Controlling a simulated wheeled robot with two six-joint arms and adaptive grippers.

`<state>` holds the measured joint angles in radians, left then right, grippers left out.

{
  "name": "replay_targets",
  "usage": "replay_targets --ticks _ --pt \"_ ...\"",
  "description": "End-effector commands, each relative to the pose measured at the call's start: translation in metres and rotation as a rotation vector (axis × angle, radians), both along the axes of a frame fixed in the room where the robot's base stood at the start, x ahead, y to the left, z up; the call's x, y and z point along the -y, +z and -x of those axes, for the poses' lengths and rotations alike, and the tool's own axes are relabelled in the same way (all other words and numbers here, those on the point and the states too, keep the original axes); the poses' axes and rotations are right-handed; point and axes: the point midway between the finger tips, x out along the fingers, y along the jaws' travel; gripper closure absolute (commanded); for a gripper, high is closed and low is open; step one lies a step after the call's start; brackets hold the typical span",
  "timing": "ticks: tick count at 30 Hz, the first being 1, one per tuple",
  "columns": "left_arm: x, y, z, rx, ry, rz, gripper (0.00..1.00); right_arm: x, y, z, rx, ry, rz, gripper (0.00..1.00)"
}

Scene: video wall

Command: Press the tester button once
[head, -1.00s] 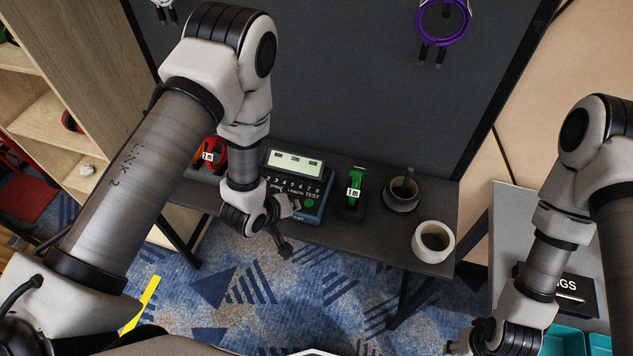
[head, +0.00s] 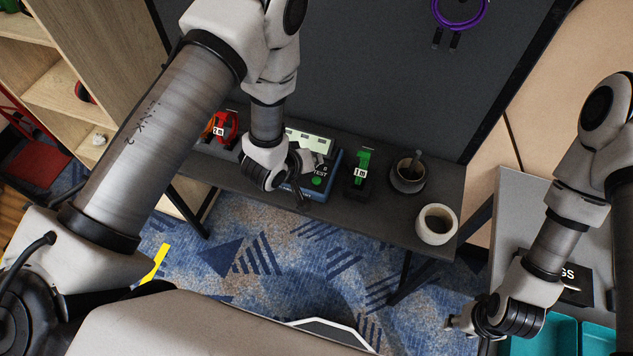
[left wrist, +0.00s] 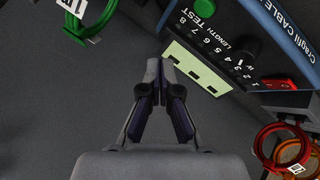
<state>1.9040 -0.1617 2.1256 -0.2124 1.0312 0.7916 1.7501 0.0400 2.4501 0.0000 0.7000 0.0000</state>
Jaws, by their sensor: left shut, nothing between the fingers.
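The blue and black cable tester (head: 330,190) sits on the dark bench, with its pale display (head: 309,140) at the back and a round green button (head: 317,182) by the word TEST. In the left wrist view the shut fingertips (left wrist: 161,66) appear beside the tester's display (left wrist: 196,68). Whether the fingers touch the tester, I cannot tell. My right gripper (head: 456,321) is low at the right, its jaws unclear.
A green cable coil in a stand (head: 360,172) is right of the tester, and red cable (head: 222,130) is left of it. A cup with a stick (head: 408,175) and a white mug (head: 436,224) stand further right. Teal bins (head: 555,335) are at lower right.

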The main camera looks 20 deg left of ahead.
Motion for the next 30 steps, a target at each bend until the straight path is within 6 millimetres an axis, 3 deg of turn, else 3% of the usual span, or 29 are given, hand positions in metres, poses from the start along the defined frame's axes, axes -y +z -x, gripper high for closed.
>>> replay_targets --ticks 1,6,12,30 --pt "0.0 -0.015 0.0 0.0 0.0 0.0 1.0 0.0 -0.014 0.0 0.0 0.0 0.0 0.6" --pt "0.0 -0.041 0.0 0.001 0.001 0.0 1.0 0.0 -0.036 0.0 0.0 0.0 0.0 0.6" --pt "0.0 -0.061 0.0 0.0 0.0 0.0 1.0 0.0 -0.049 0.0 0.0 0.0 0.0 0.6" --pt "0.0 -0.062 0.0 0.0 0.0 0.0 1.0 0.0 -0.049 0.0 0.0 0.0 0.0 0.6"
